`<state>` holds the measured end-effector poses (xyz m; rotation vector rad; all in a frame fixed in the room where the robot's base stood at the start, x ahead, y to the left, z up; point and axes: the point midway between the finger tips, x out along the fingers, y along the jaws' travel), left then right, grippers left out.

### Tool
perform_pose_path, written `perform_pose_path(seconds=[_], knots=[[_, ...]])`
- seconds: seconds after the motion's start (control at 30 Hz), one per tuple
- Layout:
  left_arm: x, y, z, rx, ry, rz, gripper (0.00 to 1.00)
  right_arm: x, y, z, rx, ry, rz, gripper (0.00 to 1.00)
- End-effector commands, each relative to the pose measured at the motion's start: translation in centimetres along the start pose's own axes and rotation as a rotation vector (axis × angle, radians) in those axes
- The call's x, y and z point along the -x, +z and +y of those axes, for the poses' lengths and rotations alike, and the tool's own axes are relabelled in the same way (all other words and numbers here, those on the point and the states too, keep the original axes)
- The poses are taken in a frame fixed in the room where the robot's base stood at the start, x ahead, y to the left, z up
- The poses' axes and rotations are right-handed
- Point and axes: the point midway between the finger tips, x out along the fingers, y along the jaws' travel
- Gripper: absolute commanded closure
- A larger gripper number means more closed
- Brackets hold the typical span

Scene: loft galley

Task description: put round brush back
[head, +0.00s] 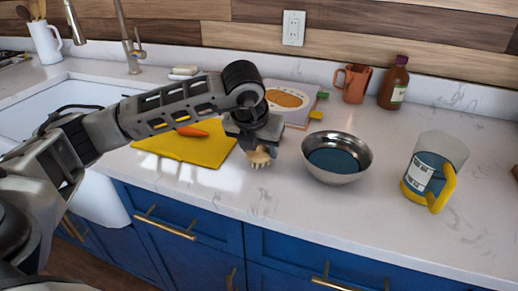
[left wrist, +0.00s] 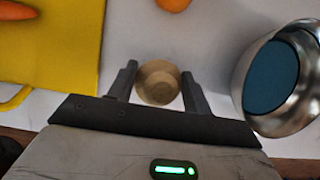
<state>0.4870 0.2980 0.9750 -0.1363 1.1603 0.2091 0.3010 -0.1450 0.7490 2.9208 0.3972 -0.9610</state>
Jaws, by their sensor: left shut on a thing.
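The round brush (head: 259,158) has a pale wooden top and short bristles pointing down. My left gripper (head: 255,148) is shut on it, near the front of the white counter. In the head view the bristles are at or just above the counter; I cannot tell if they touch. In the left wrist view the round wooden top (left wrist: 158,83) sits between the two fingers (left wrist: 158,88). My right gripper is not in view.
A metal bowl (head: 337,173) with a blue inside stands close to the right. A yellow cutting board (head: 190,152) with a carrot (head: 193,131) lies left. A cookbook (head: 287,103), orange mug (head: 353,83), brown bottle (head: 393,82) and yellow-handled jug (head: 432,172) stand around. The sink (head: 45,105) is far left.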

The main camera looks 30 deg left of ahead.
Motion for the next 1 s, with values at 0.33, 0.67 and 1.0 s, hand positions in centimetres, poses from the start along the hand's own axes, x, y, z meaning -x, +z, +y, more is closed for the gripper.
perform_pose_path(seconds=[0.33,0.67,1.0], knots=[[-1.3,-0.6,0.0,0.002,0.000,-0.003,0.72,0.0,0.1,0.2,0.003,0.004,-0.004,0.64],[-1.5,-0.7,0.0,0.002,0.000,-0.002,0.29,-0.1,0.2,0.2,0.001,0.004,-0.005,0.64],[-0.4,-0.5,0.0,0.002,-0.003,-0.005,0.29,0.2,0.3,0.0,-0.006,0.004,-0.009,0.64]])
